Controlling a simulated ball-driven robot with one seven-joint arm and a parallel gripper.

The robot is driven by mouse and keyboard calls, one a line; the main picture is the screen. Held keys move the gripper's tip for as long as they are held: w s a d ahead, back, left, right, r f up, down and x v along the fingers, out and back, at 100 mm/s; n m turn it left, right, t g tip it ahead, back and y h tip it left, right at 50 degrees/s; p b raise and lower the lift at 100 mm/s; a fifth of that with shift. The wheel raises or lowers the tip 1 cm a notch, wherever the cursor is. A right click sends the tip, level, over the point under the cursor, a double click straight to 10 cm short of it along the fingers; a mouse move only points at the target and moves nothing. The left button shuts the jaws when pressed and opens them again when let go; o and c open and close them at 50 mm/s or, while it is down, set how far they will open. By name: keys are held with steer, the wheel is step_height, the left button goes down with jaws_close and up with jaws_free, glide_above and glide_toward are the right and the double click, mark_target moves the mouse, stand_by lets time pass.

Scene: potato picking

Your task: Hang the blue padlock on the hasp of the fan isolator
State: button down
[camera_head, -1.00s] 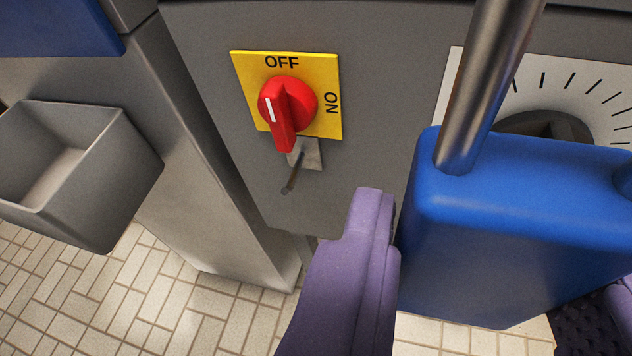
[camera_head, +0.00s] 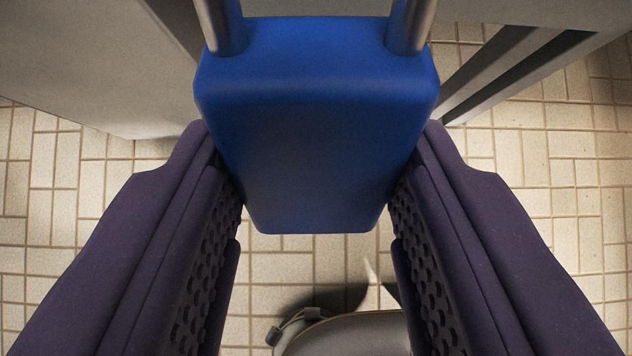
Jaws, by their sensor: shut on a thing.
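The blue padlock (camera_head: 315,120) fills the upper middle of the view. Its two steel shackle legs rise from its top and run out of the upper edge, so the top of the shackle is hidden. My gripper (camera_head: 316,205) is shut on the padlock body, with one purple finger pressed on its left side and the other on its right. The padlock hangs upright between the ribbed finger pads. The fan isolator, its red handle and its hasp are out of view now.
A grey cabinet surface (camera_head: 85,65) stands at the upper left. Grey panels with dark gaps (camera_head: 520,75) stand at the upper right. Pale tiled floor (camera_head: 560,190) lies below. A grey rounded object (camera_head: 350,335) is at the bottom middle.

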steer(key=w+f+b, duration=0.2)
steer(key=w, duration=0.6)
steer(key=shift+w+d+b, duration=0.15)
steer(key=shift+w+b, duration=0.15)
steer(key=shift+b, duration=0.05)
stand_by(0.3)
stand_by(0.6)
steer(key=shift+c, duration=2.4)
jaws_free()
